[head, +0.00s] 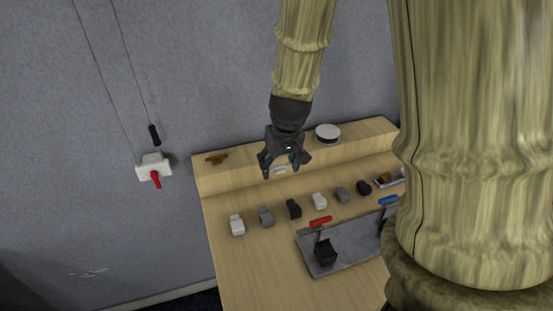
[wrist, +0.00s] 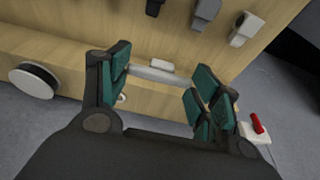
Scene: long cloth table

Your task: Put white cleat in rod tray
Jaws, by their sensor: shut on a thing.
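My gripper (head: 285,163) hangs in front of the raised back ledge of the table in the head view. In the wrist view its teal-padded fingers (wrist: 160,85) stand apart with a pale bar between them, which looks like the white cleat (wrist: 158,75). The white cleat also shows just under the fingers in the head view (head: 279,170), partly hidden by them. A small pale-rimmed tray (head: 400,180), seemingly the rod tray, lies at the right of the table with a brown-orange thing in it. My arm hides its right part.
A row of white, grey and black blocks (head: 265,216) crosses the table. A grey plate (head: 318,268) in front carries red- and blue-handled clamps. A brass cleat (head: 216,158) and a round white disc (head: 327,132) rest on the ledge. A white red-levered box (head: 152,167) is on the wall.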

